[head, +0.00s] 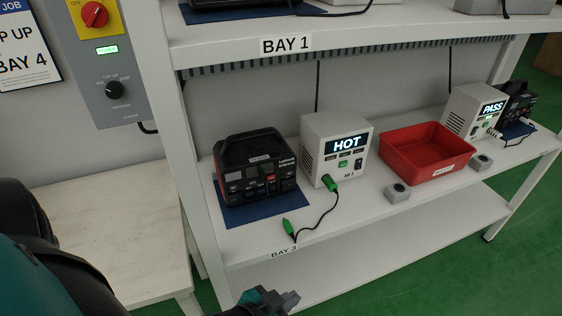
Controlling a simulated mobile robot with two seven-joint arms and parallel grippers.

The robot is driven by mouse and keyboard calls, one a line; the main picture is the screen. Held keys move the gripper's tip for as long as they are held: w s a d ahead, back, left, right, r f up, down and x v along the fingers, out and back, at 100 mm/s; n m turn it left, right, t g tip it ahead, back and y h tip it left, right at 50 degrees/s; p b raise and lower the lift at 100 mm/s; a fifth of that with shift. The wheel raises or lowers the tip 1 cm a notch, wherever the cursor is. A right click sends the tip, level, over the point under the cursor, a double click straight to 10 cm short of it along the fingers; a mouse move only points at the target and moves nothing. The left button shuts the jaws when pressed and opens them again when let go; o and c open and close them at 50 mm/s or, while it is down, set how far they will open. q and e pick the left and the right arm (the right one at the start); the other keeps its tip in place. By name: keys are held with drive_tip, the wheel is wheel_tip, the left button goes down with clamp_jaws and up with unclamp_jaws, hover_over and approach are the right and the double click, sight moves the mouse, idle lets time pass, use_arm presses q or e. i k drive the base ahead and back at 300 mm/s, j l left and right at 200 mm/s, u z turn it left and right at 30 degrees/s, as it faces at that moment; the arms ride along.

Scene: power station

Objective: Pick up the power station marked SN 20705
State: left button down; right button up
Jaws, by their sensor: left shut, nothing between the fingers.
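A black power station (262,178) with a top handle, front sockets and a red switch sits on a blue mat (268,213) on the lower shelf. It has a small label on top, too small to read. A second black power station (516,104) stands at the far right of the shelf, partly hidden by a tester; its number cannot be read. My left gripper (288,300) is at the bottom of the view, in front of and below the shelf edge, shut and empty, apart from both stations. My right gripper is out of view.
A white tester (325,165) reading HOT stands right of the near station; its green-plugged cable (318,219) lies on the shelf. A red bin (427,165) and a tester (468,112) reading PASS are further right. The upper shelf (230,41) overhangs. A white table (115,235) is left.

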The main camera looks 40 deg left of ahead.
sight(245, 163)
drive_tip(key=i+l, duration=0.35)
drive_tip(key=i+l+u, duration=0.15)
drive_tip(key=i+l, duration=0.15)
drive_tip(key=l, duration=0.2)
drive_tip(key=i+u, duration=0.1)
drive_tip(key=u, duration=1.3)
